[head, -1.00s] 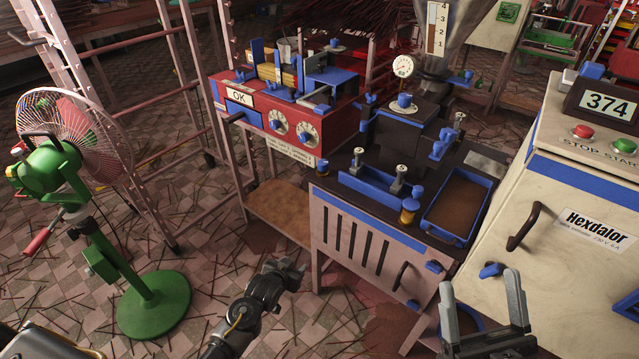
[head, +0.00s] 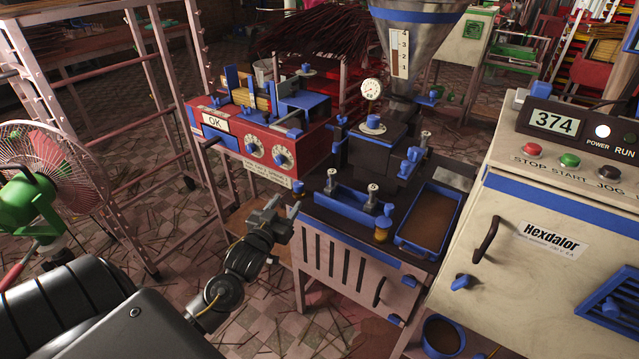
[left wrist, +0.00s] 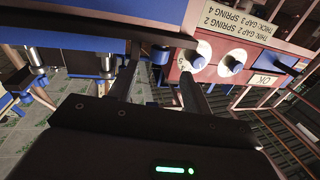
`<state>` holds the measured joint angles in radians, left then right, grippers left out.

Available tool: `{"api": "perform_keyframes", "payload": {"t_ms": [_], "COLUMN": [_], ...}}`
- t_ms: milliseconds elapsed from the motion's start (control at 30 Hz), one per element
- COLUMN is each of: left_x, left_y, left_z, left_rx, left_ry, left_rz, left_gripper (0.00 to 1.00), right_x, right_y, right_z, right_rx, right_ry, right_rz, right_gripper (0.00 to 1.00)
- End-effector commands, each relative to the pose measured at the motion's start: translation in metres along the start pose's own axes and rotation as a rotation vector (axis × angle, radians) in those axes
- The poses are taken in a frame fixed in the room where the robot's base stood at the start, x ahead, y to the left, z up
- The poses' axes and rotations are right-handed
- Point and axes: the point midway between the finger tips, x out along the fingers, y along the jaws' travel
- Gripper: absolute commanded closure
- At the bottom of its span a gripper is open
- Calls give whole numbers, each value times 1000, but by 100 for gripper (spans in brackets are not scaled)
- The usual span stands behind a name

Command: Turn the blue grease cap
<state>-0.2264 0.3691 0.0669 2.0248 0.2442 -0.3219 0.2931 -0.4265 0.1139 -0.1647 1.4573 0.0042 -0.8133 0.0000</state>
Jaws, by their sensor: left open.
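A blue cap (head: 383,221) sits on a short yellow body at the front of the dark extruder top; it looks like the grease cap. Another small blue knob (head: 297,186) is at the top's front left corner, and I cannot tell for sure which one is meant. My left gripper (head: 284,212) is open and empty, just left of that corner and close to the small knob. In the left wrist view, its two fingers (left wrist: 157,88) stand apart with a blue part (left wrist: 160,55) beyond the gap. My right gripper is out of view.
The red box with two dials (head: 268,153) stands behind my left gripper. A blue trough (head: 346,207), a brown-filled tray (head: 428,217) and a gauge (head: 372,88) are on the extruder. The cream Hexdalor cabinet (head: 520,270) stands at right, a green fan (head: 35,205) at left.

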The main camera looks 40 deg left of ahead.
Motion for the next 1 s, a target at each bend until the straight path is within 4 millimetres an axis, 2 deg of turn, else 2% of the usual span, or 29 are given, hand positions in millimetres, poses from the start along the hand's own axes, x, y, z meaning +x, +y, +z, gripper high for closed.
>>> {"api": "perform_keyframes", "payload": {"t_ms": [267, 367, 700, 833, 1000], "left_x": [8, 21, 83, 99, 108], "left_y": [2, 2, 3, 3, 3], "left_z": [0, -1, 0, 0, 0], "left_rx": [-15, -14, -14, -14, -13], "left_ry": [4, 5, 3, 3, 3], "left_rz": [4, 4, 4, 5, 6], "left_gripper": [51, 51, 51, 51, 51], "right_x": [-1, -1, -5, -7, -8], "right_y": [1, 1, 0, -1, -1], "right_z": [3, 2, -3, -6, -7], "right_rx": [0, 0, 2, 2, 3], "right_ry": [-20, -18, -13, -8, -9], "right_rz": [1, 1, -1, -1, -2], "right_gripper": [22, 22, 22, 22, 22]}}
